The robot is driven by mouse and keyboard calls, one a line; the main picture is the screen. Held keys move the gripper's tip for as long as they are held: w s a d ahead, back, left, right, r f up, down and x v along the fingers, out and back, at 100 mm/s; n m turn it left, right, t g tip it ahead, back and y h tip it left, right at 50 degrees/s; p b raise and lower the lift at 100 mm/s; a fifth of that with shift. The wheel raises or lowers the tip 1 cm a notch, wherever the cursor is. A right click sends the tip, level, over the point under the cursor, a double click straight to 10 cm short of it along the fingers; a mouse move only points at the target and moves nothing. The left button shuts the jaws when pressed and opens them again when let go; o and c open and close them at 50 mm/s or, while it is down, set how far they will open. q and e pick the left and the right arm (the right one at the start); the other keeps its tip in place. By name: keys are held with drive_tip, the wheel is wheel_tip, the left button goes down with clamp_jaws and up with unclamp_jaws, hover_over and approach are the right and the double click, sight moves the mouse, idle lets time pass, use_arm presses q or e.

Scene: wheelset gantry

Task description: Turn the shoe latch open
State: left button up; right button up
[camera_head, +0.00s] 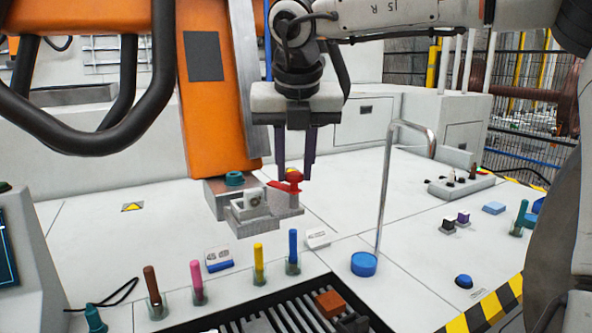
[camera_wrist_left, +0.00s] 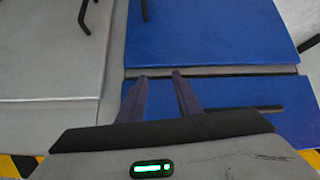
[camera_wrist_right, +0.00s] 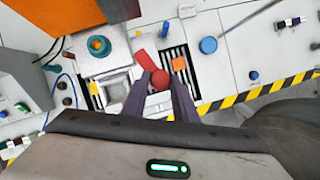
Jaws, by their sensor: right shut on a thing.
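The red shoe latch (camera_head: 290,181) sits on top of a grey metal shoe block (camera_head: 258,212) at the foot of the orange column. My right gripper (camera_head: 295,175) comes down from above with its dark purple fingers on either side of the latch's red knob, and it is shut on it. In the right wrist view the red latch arm (camera_wrist_right: 146,60) points up and left from the knob (camera_wrist_right: 160,79) between the fingertips. My left gripper (camera_wrist_left: 160,76) shows only in its own wrist view, with parted fingers and nothing between them, above blue panels (camera_wrist_left: 210,30).
The orange column (camera_head: 212,110) stands just left of my right gripper. Several coloured pegs, including a blue one (camera_head: 293,252), stand in front of the block. A bent metal rod (camera_head: 385,195) rises to the right beside a blue round button (camera_head: 364,264). A slotted tray (camera_head: 285,318) lies in front.

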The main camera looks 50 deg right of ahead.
drive_tip(key=shift+w+a+m+g+h+p, duration=0.1)
drive_tip(key=shift+m+g+h+p, duration=0.15)
drive_tip(key=shift+m, duration=0.8)
drive_tip(key=shift+w+a+m+g+h+p, duration=0.15)
drive_tip(key=shift+m+g+h, duration=0.15)
drive_tip(key=shift+m, duration=0.75)
drive_tip(key=shift+d, duration=0.15)
drive_tip(key=o, duration=1.1)
drive_tip(key=shift+s, duration=0.1)
drive_tip(key=shift+c, duration=0.2)
drive_tip(key=p+v, duration=0.1)
drive_tip(key=v, duration=0.9)
drive_tip(key=shift+r+p, duration=0.2)
drive_tip(key=shift+p, duration=0.2)
